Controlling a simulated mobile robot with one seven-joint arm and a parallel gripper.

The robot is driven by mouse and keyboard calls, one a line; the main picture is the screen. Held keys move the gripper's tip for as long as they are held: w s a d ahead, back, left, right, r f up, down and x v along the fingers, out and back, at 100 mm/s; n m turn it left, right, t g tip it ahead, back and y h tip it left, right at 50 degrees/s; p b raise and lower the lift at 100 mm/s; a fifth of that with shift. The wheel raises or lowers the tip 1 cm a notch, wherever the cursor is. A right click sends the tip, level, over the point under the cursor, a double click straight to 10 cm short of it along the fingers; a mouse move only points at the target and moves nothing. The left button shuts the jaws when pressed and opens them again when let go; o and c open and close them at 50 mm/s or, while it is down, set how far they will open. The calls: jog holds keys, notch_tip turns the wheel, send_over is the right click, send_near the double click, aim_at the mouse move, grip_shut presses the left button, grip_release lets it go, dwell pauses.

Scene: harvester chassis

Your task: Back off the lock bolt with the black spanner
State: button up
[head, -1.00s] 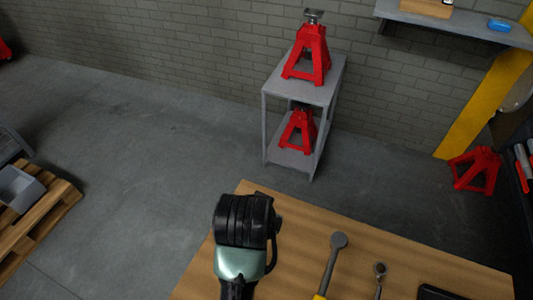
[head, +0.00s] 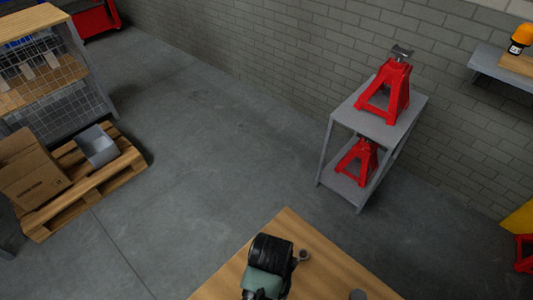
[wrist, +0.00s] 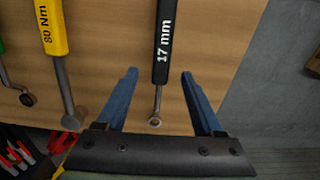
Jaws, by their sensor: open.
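The black spanner (wrist: 163,50), marked 17 mm, lies on the wooden tabletop (wrist: 112,40) in the wrist view. Its small ring end (wrist: 155,122) points towards the bottom of the picture, and its handle runs out of the top edge. My gripper (wrist: 159,73) is open, with one blue finger on each side of the spanner and a gap to it on both sides. Nothing is held. I cannot tell how high the fingers are above the table. No lock bolt shows in either view.
Left of the spanner lies a yellow-handled 80 Nm wrench (wrist: 53,30). A grey stand (head: 375,120) holds red jack stands (head: 386,88). A pallet (head: 110,180) stands left; the floor between is clear.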

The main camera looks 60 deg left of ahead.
jog(key=shift+a+f, duration=0.1)
jog(key=shift+f, duration=2.55)
grip_shut()
